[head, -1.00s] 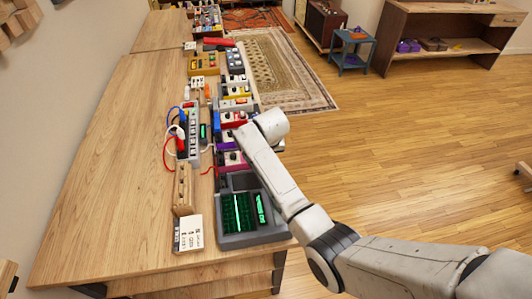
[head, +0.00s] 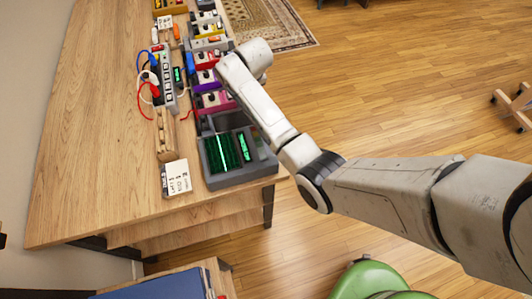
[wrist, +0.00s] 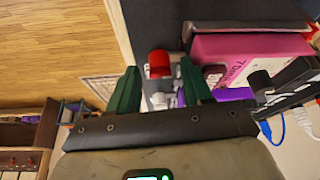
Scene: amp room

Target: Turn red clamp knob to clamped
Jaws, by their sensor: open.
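The red clamp knob (wrist: 158,63) is a small red cylinder in the wrist view. It stands beside a pink box (wrist: 250,55) with lettering, against a dark grey surface. My gripper (wrist: 158,82) has its two green fingers spread, one on each side of the knob's line. The knob shows in the gap near the fingertips, and nothing is gripped. I cannot tell whether either finger touches it. In the head view, my arm's end is over the right edge of the wooden bench (head: 95,150), and the fingers and knob cannot be made out there.
Several coloured pedals, including a pink one (head: 214,102), line the bench's right side. A grey device with green screens (head: 232,155) sits nearer. A power strip (head: 167,85) with cables lies left of the pedals. A green seat (head: 370,280) stands below. Open floor lies right.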

